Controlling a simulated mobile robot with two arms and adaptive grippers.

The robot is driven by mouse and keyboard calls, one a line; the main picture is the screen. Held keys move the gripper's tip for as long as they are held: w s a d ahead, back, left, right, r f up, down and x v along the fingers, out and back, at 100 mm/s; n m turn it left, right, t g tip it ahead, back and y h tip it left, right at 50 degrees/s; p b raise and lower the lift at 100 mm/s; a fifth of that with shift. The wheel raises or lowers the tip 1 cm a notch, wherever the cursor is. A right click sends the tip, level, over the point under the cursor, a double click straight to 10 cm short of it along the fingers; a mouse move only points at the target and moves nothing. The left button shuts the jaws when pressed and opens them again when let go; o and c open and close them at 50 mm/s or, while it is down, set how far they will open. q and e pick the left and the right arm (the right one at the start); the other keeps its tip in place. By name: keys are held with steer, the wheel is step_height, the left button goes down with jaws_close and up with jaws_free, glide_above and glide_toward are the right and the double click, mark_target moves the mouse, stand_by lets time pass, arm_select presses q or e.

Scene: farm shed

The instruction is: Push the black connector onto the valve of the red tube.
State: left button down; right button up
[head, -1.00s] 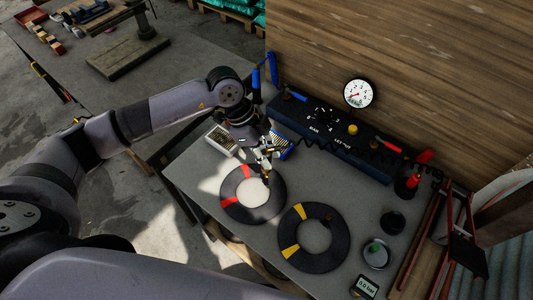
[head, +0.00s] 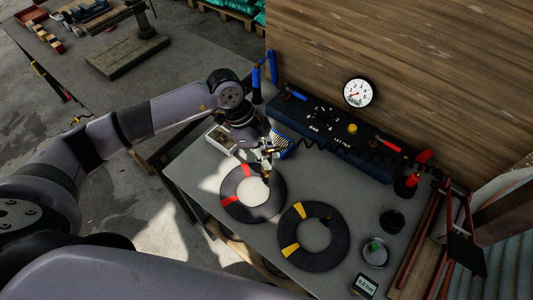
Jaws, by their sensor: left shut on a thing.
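The red tube (head: 236,209) is a dark ring with red bands, lying flat on the grey workbench. My left gripper (head: 267,162) is above its upper right part, pointing down. It is shut on the black connector (head: 266,179), a small dark piece under the fingertips, over the ring's inner right edge. The valve of the red tube cannot be made out; the connector and fingers cover that spot. I cannot tell whether the connector touches the valve. My right gripper is not in view.
A yellow-banded tube (head: 342,244) lies to the right. Behind is a long dark control box (head: 330,137) with a black coiled hose, below a round gauge (head: 358,93). Black cup (head: 392,222), a metal dish (head: 375,262) and a small display (head: 365,286) stand at the right.

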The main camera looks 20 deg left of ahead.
arm_select(q)
steer(key=shift+f+b, duration=0.75)
steer(key=shift+f, duration=0.75)
stand_by(0.5)
steer(key=shift+f, duration=0.35)
stand_by(0.6)
steer(key=c, duration=1.3)
jaws_free()
steer(key=shift+o, duration=0.4)
steer(key=o, duration=0.5)
steer(key=shift+c, duration=0.2)
steer(key=shift+r, duration=0.1)
